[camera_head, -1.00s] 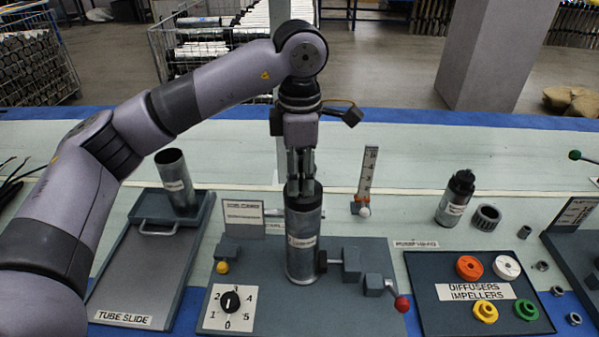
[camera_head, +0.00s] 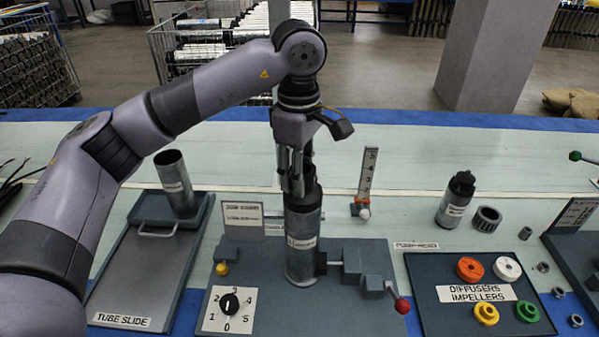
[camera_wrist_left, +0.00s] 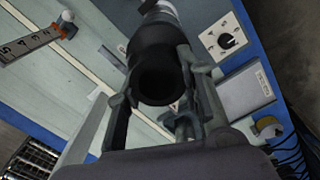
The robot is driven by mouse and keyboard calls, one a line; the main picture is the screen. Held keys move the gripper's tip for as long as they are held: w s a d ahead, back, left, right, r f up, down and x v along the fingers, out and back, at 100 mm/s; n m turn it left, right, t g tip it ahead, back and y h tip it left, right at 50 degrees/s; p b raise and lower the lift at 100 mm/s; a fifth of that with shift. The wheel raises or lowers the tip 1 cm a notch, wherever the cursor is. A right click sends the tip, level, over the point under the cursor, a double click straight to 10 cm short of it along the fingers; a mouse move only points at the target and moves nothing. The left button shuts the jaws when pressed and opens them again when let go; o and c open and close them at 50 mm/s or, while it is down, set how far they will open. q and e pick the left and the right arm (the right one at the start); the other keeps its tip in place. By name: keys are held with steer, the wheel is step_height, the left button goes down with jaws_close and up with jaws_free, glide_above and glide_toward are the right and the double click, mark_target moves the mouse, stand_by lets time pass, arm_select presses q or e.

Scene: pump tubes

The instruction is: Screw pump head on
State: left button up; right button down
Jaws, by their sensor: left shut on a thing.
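The silver tube (camera_head: 301,245) with a white label stands upright in the clamp fixture (camera_head: 355,265) on the grey board. The black pump head (camera_head: 308,190) sits at the top of the tube, in line with it. My left gripper (camera_head: 291,192) is shut on the pump head from above, its fingers partly hiding it in the head view. In the left wrist view, the dark hollow pump head (camera_wrist_left: 160,75) lies between the fingers of my left gripper (camera_wrist_left: 155,112). The joint between head and tube is too small to judge. My right gripper is not in view.
A red-knobbed lever (camera_head: 402,304) and a dial (camera_head: 229,304) are on the board. The tube slide (camera_head: 145,268) with another tube (camera_head: 176,185) is at left. A tray (camera_head: 440,275) with coloured rings and a black-and-silver cylinder (camera_head: 455,200) are at right.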

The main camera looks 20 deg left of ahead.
arm_select(q)
steer(key=shift+m, duration=1.1)
steer(key=shift+w+m, duration=0.1)
steer(key=shift+m, duration=0.6)
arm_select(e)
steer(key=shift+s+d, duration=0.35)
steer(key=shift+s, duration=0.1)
